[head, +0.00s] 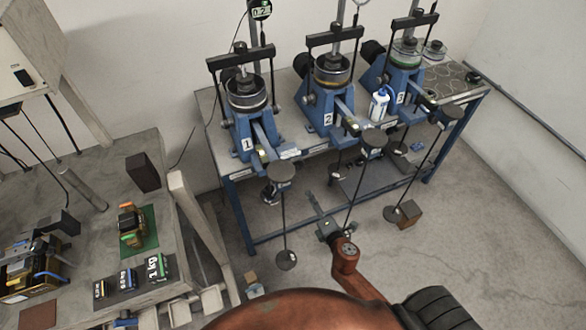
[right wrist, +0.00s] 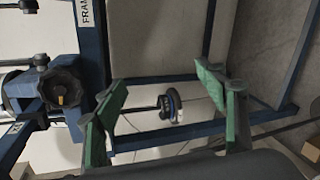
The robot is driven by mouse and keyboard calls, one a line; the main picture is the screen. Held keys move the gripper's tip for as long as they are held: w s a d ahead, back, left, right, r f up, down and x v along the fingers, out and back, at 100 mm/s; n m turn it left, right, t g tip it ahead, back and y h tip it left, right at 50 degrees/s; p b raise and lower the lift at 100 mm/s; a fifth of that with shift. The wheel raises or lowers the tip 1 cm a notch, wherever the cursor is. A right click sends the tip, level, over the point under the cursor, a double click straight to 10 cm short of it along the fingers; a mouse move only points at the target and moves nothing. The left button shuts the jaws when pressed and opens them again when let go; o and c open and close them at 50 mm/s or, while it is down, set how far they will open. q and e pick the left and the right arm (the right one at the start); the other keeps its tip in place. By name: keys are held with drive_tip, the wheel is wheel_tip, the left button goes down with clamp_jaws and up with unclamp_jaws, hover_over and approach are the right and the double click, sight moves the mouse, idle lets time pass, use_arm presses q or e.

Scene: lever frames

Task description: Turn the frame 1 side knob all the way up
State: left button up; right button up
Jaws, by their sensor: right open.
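Frame 1 (head: 243,128) is a blue stand with a round metal pot and a black crossbar, at the left end of the blue table in the head view. I cannot make out its side knob clearly there. In the right wrist view a black lobed knob (right wrist: 62,88) with a yellow mark sits on a blue stand, near a cut-off "FRAM" label (right wrist: 85,12); the frame's number does not show. My right gripper (head: 329,228) is in front of the table. Its green-padded fingers (right wrist: 160,80) are open and empty, apart from the knob, which lies left of them.
Frame 2 (head: 322,112) and frame 3 (head: 392,80) stand to the right on the table, with a white bottle (head: 379,105) between them. Weight pans hang on rods in front, one low pan (head: 286,260) near the floor. A grey bench (head: 75,175) is at left.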

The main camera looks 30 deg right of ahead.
sight(296, 167)
drive_tip(key=a+r+n+t+b, duration=0.2)
drive_tip(key=a+r+n+t, duration=0.15)
drive_tip(key=r, duration=0.95)
drive_tip(key=shift+n+y, duration=0.3)
drive_tip(key=shift+n, duration=0.05)
drive_tip(key=w, duration=0.7)
drive_tip(key=w+p, duration=0.1)
drive_tip(key=w, duration=0.2)
drive_tip(key=shift+w+d+r, duration=0.15)
drive_tip(key=shift+w+r, duration=0.1)
drive_tip(key=shift+s, duration=0.15)
drive_tip(key=c, duration=0.4)
drive_tip(key=shift+f, duration=0.1)
drive_tip(key=c, duration=1.1)
use_arm(q)
drive_tip(key=shift+s+f, duration=0.4)
drive_tip(key=shift+f, duration=0.45)
use_arm(e)
drive_tip(key=shift+d, duration=0.1)
